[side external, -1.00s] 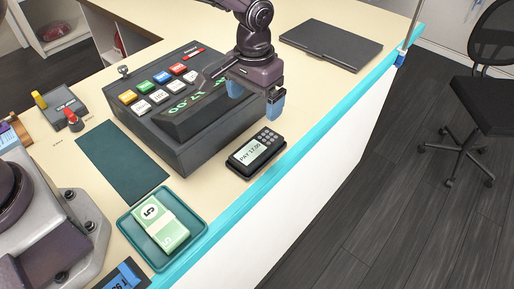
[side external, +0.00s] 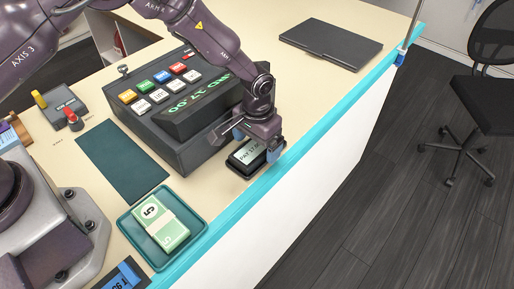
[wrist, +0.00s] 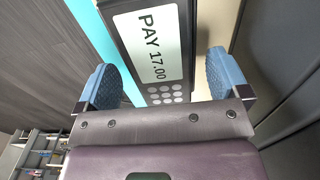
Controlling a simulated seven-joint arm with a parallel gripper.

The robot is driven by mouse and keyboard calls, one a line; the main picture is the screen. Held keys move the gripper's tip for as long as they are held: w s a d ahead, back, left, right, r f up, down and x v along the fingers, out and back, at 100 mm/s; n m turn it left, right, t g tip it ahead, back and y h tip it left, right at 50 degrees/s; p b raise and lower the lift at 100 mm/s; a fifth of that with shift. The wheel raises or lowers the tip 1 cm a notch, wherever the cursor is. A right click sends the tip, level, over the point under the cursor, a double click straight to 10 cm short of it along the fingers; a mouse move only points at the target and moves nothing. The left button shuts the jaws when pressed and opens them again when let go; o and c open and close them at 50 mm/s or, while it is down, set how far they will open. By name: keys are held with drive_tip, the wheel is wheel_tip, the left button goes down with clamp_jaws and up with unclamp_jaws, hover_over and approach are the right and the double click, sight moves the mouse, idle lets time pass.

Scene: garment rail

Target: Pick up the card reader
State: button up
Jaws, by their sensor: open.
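The card reader (side external: 244,158) is a small black device with a pale screen reading PAY 17.00. It lies flat on the counter between the cash register and the blue counter edge. My gripper (side external: 256,146) is above its keypad end and hides part of it in the side view. In the wrist view the card reader (wrist: 152,50) lies between the two blue fingertips of my gripper (wrist: 164,82), with a gap on each side. The gripper is open and holds nothing. The fingertips' exact height above the counter is hard to tell.
The cash register (side external: 183,150) stands close beside the reader. A teal tray (side external: 137,240) with a banknote bundle (side external: 165,224) is at the front. A dark green mat (side external: 122,160) and a closed black laptop-like slab (side external: 330,45) lie on the counter.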

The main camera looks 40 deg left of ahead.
sight(257, 146)
drive_tip(key=shift+f, duration=0.3)
drive_tip(key=shift+r, duration=0.1)
drive_tip(key=c, duration=1.1)
drive_tip(key=shift+r, duration=7.5)
drive_tip(key=shift+c, duration=0.2)
